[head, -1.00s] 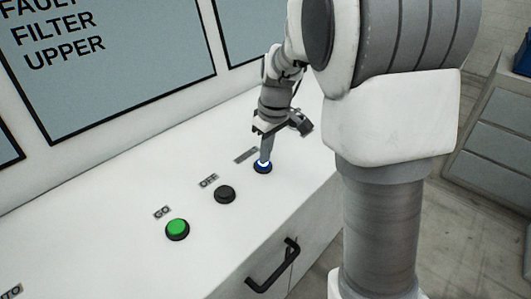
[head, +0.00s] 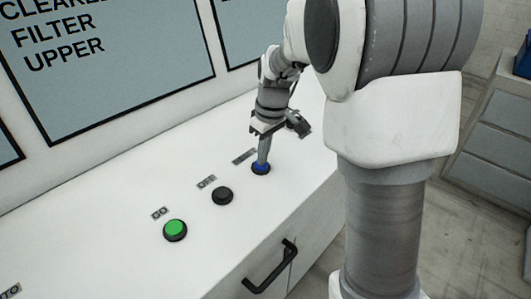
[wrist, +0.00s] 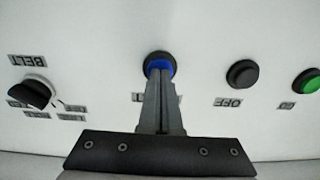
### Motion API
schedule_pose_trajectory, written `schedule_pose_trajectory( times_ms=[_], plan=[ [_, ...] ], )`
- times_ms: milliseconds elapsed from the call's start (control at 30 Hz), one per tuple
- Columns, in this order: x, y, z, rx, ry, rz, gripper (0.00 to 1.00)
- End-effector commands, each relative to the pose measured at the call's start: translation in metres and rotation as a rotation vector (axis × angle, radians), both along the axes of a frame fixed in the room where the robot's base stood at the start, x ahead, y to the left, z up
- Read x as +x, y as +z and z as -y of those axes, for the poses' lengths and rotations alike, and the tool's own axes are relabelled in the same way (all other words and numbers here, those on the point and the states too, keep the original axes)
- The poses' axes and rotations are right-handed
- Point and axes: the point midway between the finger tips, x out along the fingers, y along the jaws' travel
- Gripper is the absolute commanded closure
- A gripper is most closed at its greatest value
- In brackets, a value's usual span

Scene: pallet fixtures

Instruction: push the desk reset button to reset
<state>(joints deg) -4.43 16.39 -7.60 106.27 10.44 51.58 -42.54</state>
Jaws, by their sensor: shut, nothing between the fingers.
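The blue button (head: 261,168) sits in a dark ring on the white desk top, at the right end of a row of buttons in the head view. My gripper (head: 264,160) points down onto it, fingers together with nothing between them, the tips at the button's cap. In the wrist view the closed fingers (wrist: 161,98) reach up to the blue button (wrist: 159,64) and cover its lower part. The label beside this button is mostly hidden by the fingers in the wrist view and too small to read in the head view.
A black OFF button (head: 222,195) and a green GO button (head: 175,230) stand in line to the left. A BELT knob (wrist: 36,92) shows in the wrist view. A black drawer handle (head: 270,266) is on the desk front. A wall screen (head: 110,60) reads "FILTER UPPER".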

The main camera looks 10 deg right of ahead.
Motion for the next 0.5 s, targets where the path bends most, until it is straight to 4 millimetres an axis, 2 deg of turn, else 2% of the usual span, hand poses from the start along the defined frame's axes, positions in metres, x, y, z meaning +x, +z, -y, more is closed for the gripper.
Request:
schedule_pose_trajectory(
  times_ms=[33,300,500],
  plan=[
    [0.002,0.019,-0.001,0.0,0.0,0.008,1.0],
    [-0.002,0.078,0.004,0.0,-0.002,0.022,1.0],
    [-0.005,0.111,0.007,0.0,-0.002,0.02,1.0]
  ],
)
